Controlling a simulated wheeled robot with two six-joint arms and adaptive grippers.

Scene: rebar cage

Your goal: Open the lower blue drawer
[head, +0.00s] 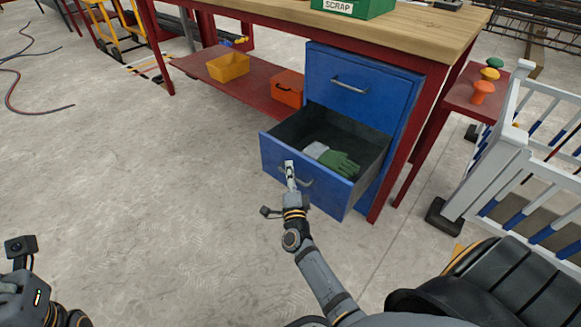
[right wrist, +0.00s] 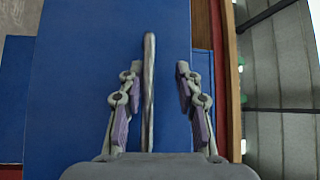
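The lower blue drawer (head: 305,182) is pulled well out of the blue cabinet (head: 390,100) under the workbench. Its inside shows, with green and grey gloves (head: 335,160) lying in it. My right gripper (head: 290,166) is at the drawer's front, by its curved metal handle (head: 306,181). In the right wrist view the handle bar (right wrist: 149,90) runs between the two parted fingers of the right gripper (right wrist: 158,85), closer to the left finger. Neither finger is clearly pressed on it. Part of my left arm shows at the lower left, but its fingers are out of view.
The upper drawer (head: 355,82) is shut. The red bench leg (head: 400,170) stands right of the cabinet. An orange bin (head: 287,88) and a yellow bin (head: 228,67) sit on the lower shelf. White railings (head: 500,165) stand at the right. The floor left of the drawer is clear.

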